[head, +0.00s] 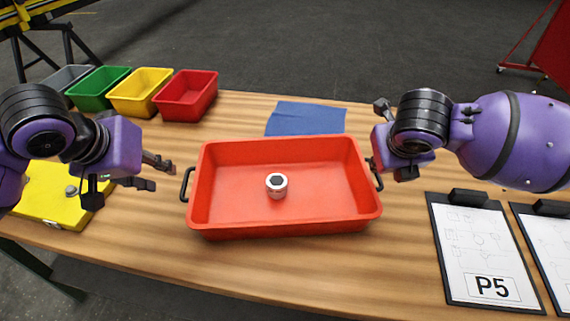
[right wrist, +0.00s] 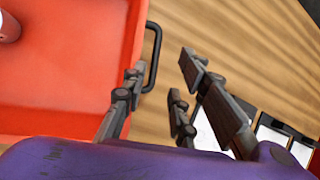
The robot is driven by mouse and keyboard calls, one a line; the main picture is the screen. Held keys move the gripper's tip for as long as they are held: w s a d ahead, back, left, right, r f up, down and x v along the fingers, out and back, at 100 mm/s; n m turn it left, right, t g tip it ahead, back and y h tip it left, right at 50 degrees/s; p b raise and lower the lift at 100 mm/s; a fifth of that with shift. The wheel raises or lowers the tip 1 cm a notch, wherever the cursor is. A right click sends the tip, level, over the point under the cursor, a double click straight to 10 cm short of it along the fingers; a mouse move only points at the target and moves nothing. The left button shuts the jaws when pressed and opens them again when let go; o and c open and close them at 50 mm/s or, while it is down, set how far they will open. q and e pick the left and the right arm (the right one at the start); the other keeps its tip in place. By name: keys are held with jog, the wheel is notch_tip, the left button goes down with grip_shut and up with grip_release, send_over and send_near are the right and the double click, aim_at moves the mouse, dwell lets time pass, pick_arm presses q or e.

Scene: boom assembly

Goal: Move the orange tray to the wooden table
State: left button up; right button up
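The orange tray (head: 325,205) sits on the wooden table (head: 300,262) and has a black handle at each end. A metallic hex-holed part (head: 276,185) stands inside it. My left gripper (head: 158,174) is open and empty, a little left of the tray's left handle (head: 186,184) and apart from it. My right gripper (right wrist: 162,70) is open at the right handle (right wrist: 154,50). In the right wrist view its fingers lie on either side of the handle's line, with a gap to the outer finger. In the head view its fingers are partly hidden by the wrist.
Green (head: 100,90), yellow (head: 140,93) and red (head: 186,96) bins stand at the back left beside a grey one. A blue cloth (head: 305,118) lies behind the tray. A yellow case (head: 50,195) is at left, clipboards (head: 485,245) at right. The table in front is clear.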

jog(key=shift+v, duration=2.6)
jog(key=shift+a+f, duration=0.1)
